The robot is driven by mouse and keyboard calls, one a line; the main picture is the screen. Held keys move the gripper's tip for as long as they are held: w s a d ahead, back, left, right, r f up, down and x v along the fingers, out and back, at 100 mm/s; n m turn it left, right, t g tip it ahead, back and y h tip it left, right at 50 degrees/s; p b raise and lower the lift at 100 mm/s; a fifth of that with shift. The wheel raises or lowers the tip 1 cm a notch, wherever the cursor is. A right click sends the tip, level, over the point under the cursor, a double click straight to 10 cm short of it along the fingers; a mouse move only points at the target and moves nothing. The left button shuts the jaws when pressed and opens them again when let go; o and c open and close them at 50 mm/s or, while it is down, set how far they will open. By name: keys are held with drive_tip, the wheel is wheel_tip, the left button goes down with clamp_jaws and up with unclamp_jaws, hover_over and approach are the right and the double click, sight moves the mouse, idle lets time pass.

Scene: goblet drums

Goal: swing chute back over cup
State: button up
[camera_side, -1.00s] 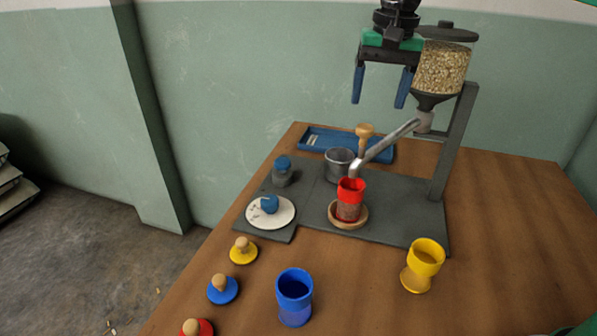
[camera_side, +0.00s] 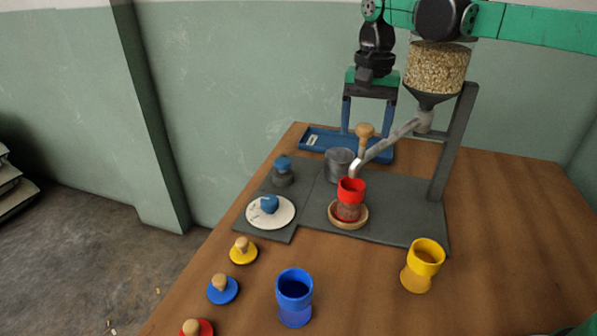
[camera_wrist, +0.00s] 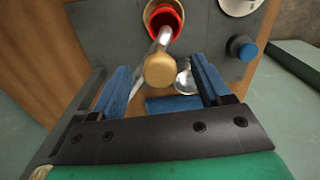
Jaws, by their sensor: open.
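The grey chute (camera_side: 392,142) slopes from the seed hopper (camera_side: 436,70) down to the red goblet cup (camera_side: 351,188). Its bent lower end is at the cup's mouth, and the wrist view shows the chute (camera_wrist: 163,40) reaching the red cup (camera_wrist: 166,14). A round wooden knob (camera_side: 364,130) stands up from the chute. My gripper (camera_side: 367,131) is open, blue fingers pointing down, around or just behind the knob. In the wrist view the knob (camera_wrist: 159,70) lies between the spread fingers, with gaps on both sides. Contact is not visible.
The cup stands in a wooden dish (camera_side: 335,220) on a grey board. A metal pot (camera_side: 338,168) is left of the chute, a blue tray (camera_side: 318,141) behind. The hopper post (camera_side: 455,145) stands right. Blue (camera_side: 294,298) and yellow (camera_side: 419,270) goblets are in front.

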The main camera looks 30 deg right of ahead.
clamp_jaws()
idle(1.4)
